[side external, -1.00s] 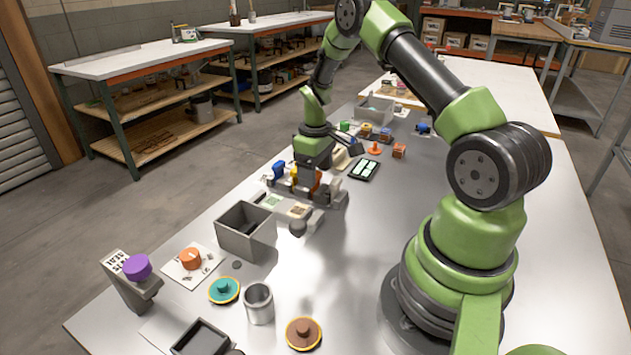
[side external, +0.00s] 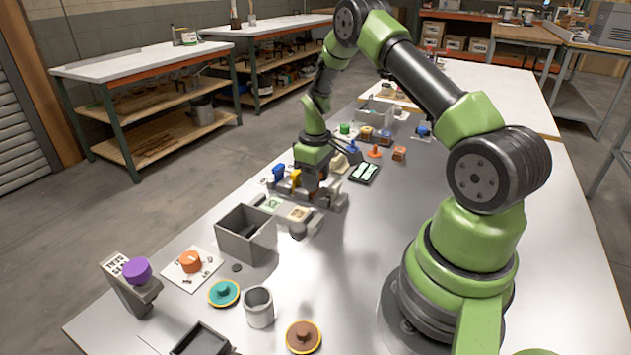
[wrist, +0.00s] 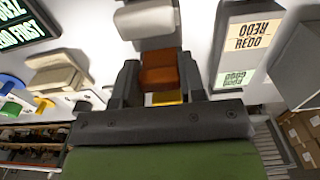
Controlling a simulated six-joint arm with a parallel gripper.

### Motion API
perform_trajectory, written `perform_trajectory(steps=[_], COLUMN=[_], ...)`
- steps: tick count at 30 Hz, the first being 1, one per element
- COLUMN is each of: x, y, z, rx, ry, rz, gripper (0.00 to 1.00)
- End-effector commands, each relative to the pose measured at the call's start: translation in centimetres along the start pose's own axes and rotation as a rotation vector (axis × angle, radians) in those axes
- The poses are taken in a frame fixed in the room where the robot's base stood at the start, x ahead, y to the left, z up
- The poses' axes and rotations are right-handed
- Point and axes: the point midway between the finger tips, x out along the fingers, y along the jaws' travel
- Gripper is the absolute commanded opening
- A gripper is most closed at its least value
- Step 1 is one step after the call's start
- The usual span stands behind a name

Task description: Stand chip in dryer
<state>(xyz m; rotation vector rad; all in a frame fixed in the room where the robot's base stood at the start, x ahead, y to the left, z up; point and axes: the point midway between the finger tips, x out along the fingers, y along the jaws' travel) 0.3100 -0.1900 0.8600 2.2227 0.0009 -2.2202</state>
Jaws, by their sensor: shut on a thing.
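My gripper (wrist: 160,78) is shut on an orange-brown chip (wrist: 160,68), which sits between the two dark fingers in the wrist view. A bit of yellow (wrist: 168,97) shows just behind the chip. In the side view my gripper (side external: 312,182) is low over a grey rack (side external: 332,200), and the held chip is mostly hidden there. A blue piece (side external: 278,172) and a yellow piece (side external: 295,176) stand in the rack left of my gripper. I cannot tell whether the held chip touches the rack, or which part is the dryer.
Green and tan marked pads (side external: 298,214) lie in front of the rack; the tan one reads REDO in the wrist view (wrist: 247,37). A grey open bin (side external: 246,246) stands nearer. A dark display (side external: 364,173) lies right of the rack.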

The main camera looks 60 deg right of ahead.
Motion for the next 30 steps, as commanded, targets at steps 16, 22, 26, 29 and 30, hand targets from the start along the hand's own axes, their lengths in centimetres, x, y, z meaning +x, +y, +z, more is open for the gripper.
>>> perform_trajectory(steps=[16, 22, 26, 29, 30], x=[-9.0, -8.7, -8.3, -8.1, -8.1], y=[-1.7, -8.8, -13.9, -16.8, -17.7], z=[-0.8, -3.2, -4.0, -4.1, -4.1], rx=[-0.008, -0.015, -0.014, -0.011, -0.010], ry=[0.000, -0.002, -0.001, -0.002, -0.001], rz=[0.001, 0.000, 0.000, 0.000, 0.000], gripper=[0.15, 0.15, 0.15, 0.15, 0.15])
